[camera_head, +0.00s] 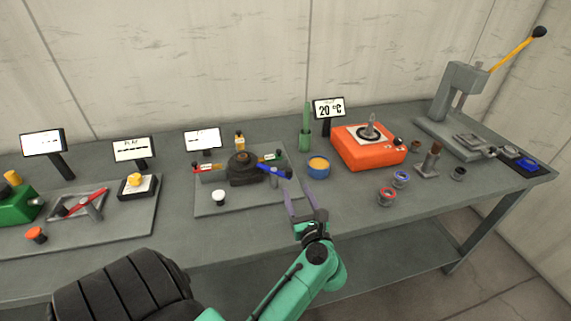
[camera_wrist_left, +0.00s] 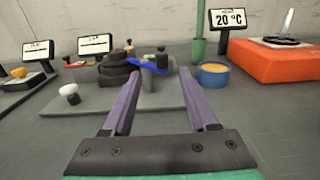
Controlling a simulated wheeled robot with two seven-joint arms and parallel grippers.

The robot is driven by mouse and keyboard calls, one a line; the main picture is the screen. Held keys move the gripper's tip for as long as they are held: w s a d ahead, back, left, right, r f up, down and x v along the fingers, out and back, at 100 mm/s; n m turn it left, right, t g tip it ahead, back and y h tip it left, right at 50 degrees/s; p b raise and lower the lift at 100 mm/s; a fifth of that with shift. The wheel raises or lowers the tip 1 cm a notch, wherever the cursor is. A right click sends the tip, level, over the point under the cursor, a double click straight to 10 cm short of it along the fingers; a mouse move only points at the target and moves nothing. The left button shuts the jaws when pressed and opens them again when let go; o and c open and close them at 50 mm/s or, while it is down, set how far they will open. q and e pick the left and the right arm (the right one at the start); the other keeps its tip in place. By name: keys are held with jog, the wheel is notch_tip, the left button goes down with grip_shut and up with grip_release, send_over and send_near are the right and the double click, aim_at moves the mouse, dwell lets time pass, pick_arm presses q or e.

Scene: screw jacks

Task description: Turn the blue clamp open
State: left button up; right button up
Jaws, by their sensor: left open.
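The blue clamp (camera_head: 272,170) is a blue lever at the right side of a dark, stacked round body (camera_head: 243,168) on a grey plate (camera_head: 215,209). It slants down to the right in the head view and ends in a dark tip. In the left wrist view the blue clamp (camera_wrist_left: 150,65) shows between and beyond the fingertips. My left gripper (camera_head: 298,190) is open and empty, its purple fingers in front of the plate's right side, pointing toward the lever. I cannot tell whether a finger touches it. My right gripper is not in view.
A red lever (camera_head: 210,168) and a white knob (camera_head: 219,196) are on the same plate. A blue cup (camera_head: 318,168), a green cylinder (camera_head: 305,138) and an orange hotplate (camera_head: 368,152) stand to the right. The bench front near my left gripper is clear.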

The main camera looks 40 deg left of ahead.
aim_at(288, 168)
pick_arm(q)
jog(key=p+x, duration=0.3)
jog(key=x, duration=0.9)
jog(key=shift+w+a, duration=0.15)
jog(key=shift+w, duration=0.05)
jog(key=shift+w+a+f, duration=0.1)
jog(key=shift+w+a, duration=0.1)
jog(key=shift+a, duration=0.05)
grip_shut()
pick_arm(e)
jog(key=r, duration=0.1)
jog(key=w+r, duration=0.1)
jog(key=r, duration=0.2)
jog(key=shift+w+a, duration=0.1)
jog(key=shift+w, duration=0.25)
